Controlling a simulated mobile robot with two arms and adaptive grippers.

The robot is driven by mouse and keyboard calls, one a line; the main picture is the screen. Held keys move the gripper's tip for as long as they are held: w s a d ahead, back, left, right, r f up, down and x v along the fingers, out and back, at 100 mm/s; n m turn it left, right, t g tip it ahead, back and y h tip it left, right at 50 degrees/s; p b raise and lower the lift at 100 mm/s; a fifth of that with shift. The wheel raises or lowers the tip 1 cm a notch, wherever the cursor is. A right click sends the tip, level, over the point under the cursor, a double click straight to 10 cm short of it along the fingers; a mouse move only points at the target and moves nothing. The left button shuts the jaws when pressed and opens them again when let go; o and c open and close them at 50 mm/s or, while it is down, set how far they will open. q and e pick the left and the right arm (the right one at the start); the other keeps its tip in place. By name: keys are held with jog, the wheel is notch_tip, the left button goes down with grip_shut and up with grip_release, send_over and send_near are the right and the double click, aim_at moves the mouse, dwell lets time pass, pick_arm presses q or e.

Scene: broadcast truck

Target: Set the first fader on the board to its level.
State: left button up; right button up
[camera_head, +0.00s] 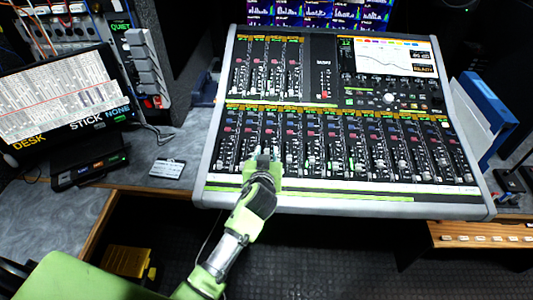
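The mixing board (208,140) is a large grey console with a lower row of several fader strips and a shorter upper row at the left. The leftmost lower strip (228,145) shows beside my gripper, with its light fader cap low on the strip. My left gripper (263,157) is over the lower row, a little right of that strip. It hides the lower part of the strips under it. Its fingers are small and seen from behind, so I cannot tell whether they are apart or touching a cap. My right gripper is not in view.
A monitor (62,95) reading DESK, STICK and NONE stands at the left. A small card (167,168) lies on the grey desk. A blue binder (488,105) stands right of the board. A yellow box (128,262) is on the floor below.

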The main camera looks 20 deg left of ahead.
pick_arm(q)
jog(key=v, duration=1.2)
jog(key=shift+s, duration=0.1)
jog(key=shift+f, duration=0.1)
jog(key=s+a+f+m+g+h, duration=0.2)
jog(key=s+f+g, duration=0.35)
jog(key=s, duration=0.65)
jog(key=s+a+f+m+g+h, duration=0.15)
jog(key=s+a+f+g, duration=0.35)
jog(key=s, duration=0.8)
notch_tip(320, 180, down, 27)
jog(key=s+d+m, duration=0.1)
jog(key=s+d, duration=0.1)
jog(key=d, duration=0.1)
jog(key=s+a+f, duration=0.1)
jog(key=s+f, duration=0.7)
jog(key=s+a+f+g, duration=0.1)
jog(key=s+a+f, duration=0.1)
jog(key=s+f, duration=0.6)
jog(key=shift+s+a+f, duration=0.25)
jog(key=shift+s+a, duration=0.05)
jog(key=shift+s, duration=0.45)
